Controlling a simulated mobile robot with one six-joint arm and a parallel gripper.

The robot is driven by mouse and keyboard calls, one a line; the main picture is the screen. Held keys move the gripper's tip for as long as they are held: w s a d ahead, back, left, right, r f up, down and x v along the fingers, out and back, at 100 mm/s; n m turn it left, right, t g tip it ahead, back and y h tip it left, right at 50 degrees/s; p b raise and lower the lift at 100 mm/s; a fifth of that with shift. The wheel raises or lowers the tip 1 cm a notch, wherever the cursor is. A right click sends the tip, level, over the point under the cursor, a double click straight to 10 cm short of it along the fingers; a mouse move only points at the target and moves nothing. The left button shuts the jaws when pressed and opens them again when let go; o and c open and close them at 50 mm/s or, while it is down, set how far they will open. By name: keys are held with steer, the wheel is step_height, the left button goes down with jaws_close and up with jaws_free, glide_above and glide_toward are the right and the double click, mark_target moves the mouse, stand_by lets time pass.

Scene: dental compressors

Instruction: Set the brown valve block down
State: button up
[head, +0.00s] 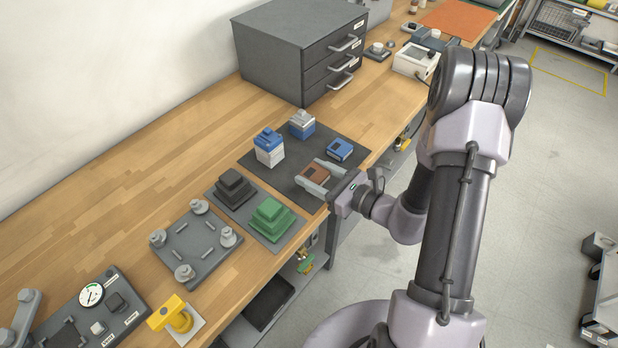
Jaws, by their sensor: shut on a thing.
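The brown valve block (315,174) is between the fingers of my gripper (318,178), which is shut on it. Both are over the front part of the dark grey mat (284,173) on the wooden bench. I cannot tell whether the block touches the mat or is just above it. A blue block (340,149) lies on the mat behind and to the right. A blue and white block (269,147) and a grey-blue one (302,124) stand farther back on the mat.
Left of the mat, a black stepped block (234,188) and a green one (271,217) sit on grey plates. A plate with corner posts (197,246) and a yellow part (178,315) are nearer. A grey drawer cabinet (300,48) stands behind. Bare wood (110,190) runs along the wall.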

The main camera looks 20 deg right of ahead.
mark_target(309, 177)
steer(key=shift+w+a+f, duration=0.1)
steer(key=shift+w, duration=0.5)
steer(key=shift+w+a+f, duration=0.1)
steer(key=shift+w, duration=0.45)
steer(key=f+b, duration=0.1)
steer(key=f, duration=0.1)
steer(key=w+f+b, duration=0.1)
steer(key=shift+a+f+b, duration=0.1)
steer(key=shift+f+b, duration=0.25)
steer(key=shift+f, duration=0.05)
steer(key=shift+r, duration=0.2)
steer(key=shift+s+f+b, duration=0.1)
steer(key=shift+f+b, duration=0.3)
steer(key=shift+f, duration=0.2)
steer(key=o, duration=1.6)
